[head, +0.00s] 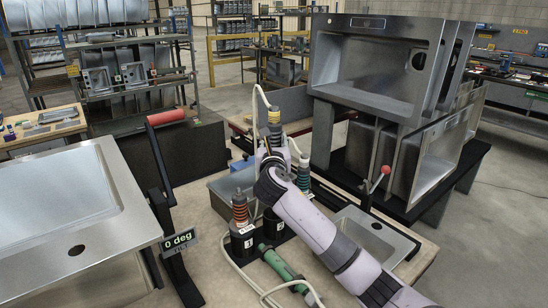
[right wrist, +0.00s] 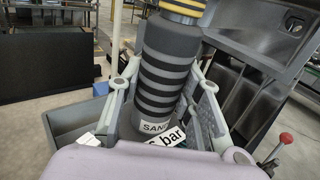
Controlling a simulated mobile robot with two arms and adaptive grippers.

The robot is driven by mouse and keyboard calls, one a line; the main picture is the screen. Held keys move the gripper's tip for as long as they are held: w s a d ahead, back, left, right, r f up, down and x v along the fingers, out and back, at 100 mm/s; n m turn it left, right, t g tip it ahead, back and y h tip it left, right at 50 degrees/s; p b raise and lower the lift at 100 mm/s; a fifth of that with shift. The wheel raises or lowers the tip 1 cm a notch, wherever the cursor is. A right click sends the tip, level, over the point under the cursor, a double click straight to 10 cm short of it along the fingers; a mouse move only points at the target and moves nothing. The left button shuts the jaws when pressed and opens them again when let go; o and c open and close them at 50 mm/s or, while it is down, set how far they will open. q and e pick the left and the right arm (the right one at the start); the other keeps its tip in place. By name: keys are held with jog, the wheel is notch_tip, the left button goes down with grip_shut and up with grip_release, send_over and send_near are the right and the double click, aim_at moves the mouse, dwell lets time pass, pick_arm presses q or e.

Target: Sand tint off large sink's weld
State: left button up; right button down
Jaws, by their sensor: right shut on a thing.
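A wide steel sink surface (head: 65,215) with a dark drain hole lies at the left; I take it for the large sink, seen only in part. No tint or weld can be made out on it. My right gripper (head: 270,160) is shut on the sanding tool (head: 273,118), dark with black ribs and a yellow-striped upper part. In the right wrist view the sanding tool (right wrist: 165,75) stands nearly upright between the fingers, with a "SAND" label and a partly hidden "bar" label. My left gripper is not in view.
Orange-banded (head: 240,210) and teal-banded (head: 303,175) tools stand in numbered holders near the gripper. A green tool (head: 282,266) with a hose lies in front. A small sink (head: 372,235) is at right.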

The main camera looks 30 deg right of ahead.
jog(key=shift+r, duration=0.9)
jog(key=shift+p, duration=0.7)
jog(key=shift+f, duration=0.1)
